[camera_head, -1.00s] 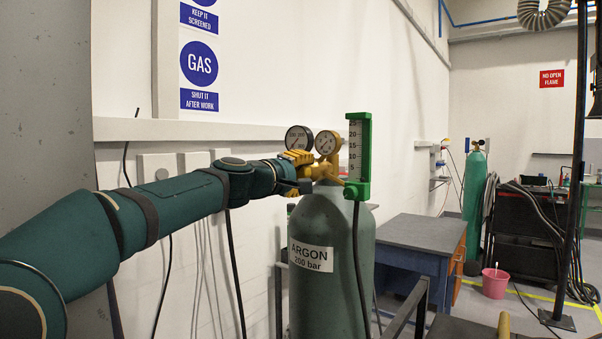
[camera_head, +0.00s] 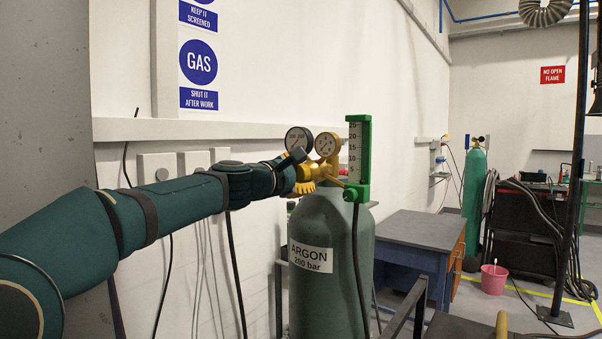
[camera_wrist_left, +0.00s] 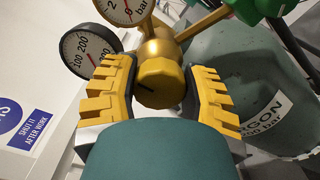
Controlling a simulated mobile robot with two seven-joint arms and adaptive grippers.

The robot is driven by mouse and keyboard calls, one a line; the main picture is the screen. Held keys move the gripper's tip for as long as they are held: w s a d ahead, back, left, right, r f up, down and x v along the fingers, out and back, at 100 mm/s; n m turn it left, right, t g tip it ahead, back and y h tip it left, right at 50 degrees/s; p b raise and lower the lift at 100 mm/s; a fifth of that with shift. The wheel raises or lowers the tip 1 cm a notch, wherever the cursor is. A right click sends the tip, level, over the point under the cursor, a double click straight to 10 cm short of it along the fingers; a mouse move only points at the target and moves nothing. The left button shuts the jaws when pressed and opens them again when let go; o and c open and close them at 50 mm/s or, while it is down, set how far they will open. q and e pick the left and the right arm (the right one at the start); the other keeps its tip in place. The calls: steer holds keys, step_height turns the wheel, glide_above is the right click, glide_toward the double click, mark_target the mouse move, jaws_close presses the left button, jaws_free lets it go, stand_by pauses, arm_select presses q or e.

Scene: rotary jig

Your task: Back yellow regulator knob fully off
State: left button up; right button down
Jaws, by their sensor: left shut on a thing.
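The yellow regulator knob (camera_wrist_left: 160,83) faces the left wrist view, with a dark mark on its face. It sits on the brass regulator (camera_head: 318,172) on top of the green argon cylinder (camera_head: 331,235). My left gripper (camera_wrist_left: 160,74) has its yellow stepped fingers on either side of the knob and is shut on it. In the head view, my left gripper (camera_head: 306,179) reaches the regulator from the left and the knob is hidden by it. My right gripper is in neither view.
Two gauges (camera_head: 299,140) and a green flowmeter (camera_head: 364,192) stand close to my left gripper. A black hose (camera_head: 356,260) hangs down the cylinder's front. The wall is just behind. A grey-topped bench (camera_head: 420,230) stands at right.

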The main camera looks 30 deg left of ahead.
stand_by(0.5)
arm_select(q)
steer(key=o, duration=1.2)
steer(key=shift+s, duration=0.1)
steer(key=s, duration=0.8)
steer(key=s+a, duration=0.1)
steer(key=s, duration=0.2)
steer(key=shift+s, duration=0.4)
